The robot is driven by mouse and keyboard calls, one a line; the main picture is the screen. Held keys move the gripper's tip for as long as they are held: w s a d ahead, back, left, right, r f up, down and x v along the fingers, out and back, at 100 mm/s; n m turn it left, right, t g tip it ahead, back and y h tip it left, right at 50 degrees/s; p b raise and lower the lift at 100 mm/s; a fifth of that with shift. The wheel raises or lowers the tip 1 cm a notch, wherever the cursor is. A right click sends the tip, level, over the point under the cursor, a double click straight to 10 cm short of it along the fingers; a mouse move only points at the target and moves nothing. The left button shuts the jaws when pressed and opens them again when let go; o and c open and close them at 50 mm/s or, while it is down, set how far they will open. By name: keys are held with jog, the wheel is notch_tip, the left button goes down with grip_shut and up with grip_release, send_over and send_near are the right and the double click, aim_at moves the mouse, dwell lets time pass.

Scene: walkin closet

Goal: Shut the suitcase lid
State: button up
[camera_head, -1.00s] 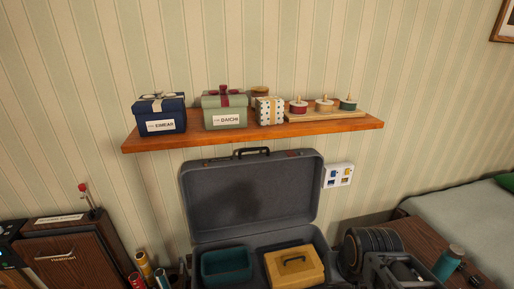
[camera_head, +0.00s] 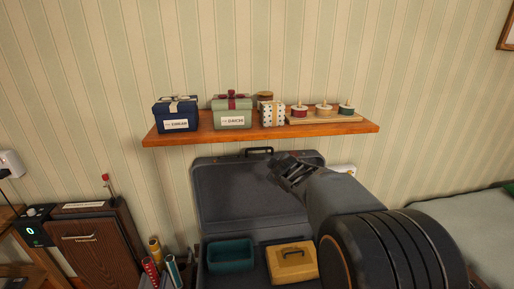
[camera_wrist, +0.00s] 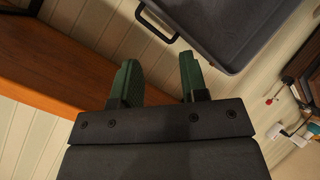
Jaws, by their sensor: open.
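The grey suitcase stands open below the wall shelf. Its lid (camera_head: 240,195) is upright, leaning near the wall, with a dark handle (camera_head: 258,151) on its top edge. The lid and handle also show at the top of the wrist view (camera_wrist: 225,30). In the suitcase base lie a teal bin (camera_head: 230,254) and a yellow box with a handle (camera_head: 291,263). My gripper (camera_head: 283,167) is in front of the lid's upper right part in the head view. In the wrist view its two green fingers (camera_wrist: 158,75) are apart and empty, pointing toward the lid's handle edge without visible contact.
A wooden shelf (camera_head: 350,131) above the lid holds a navy gift box (camera_head: 176,115), a green gift box (camera_head: 232,112) and several small items. A brown cabinet (camera_head: 100,240) and rolled tubes (camera_head: 155,252) stand at left. A bed (camera_head: 470,225) is at right.

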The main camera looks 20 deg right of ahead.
jog(key=w+d+n+t+y, duration=0.2)
jog(key=w+d+n, duration=0.25)
jog(key=w, duration=0.25)
jog(key=n+t+y+p, duration=0.2)
jog(key=n+y, duration=0.3)
jog(key=n, duration=0.3)
send_near(261, 149)
jog(key=shift+g, duration=0.3)
jog(key=p+x, duration=0.2)
jog(key=x, duration=0.2)
jog(key=p+x, duration=0.2)
jog(key=x, duration=0.3)
jog(key=shift+w+r, duration=0.1)
jog(key=shift+r, duration=0.15)
grip_shut()
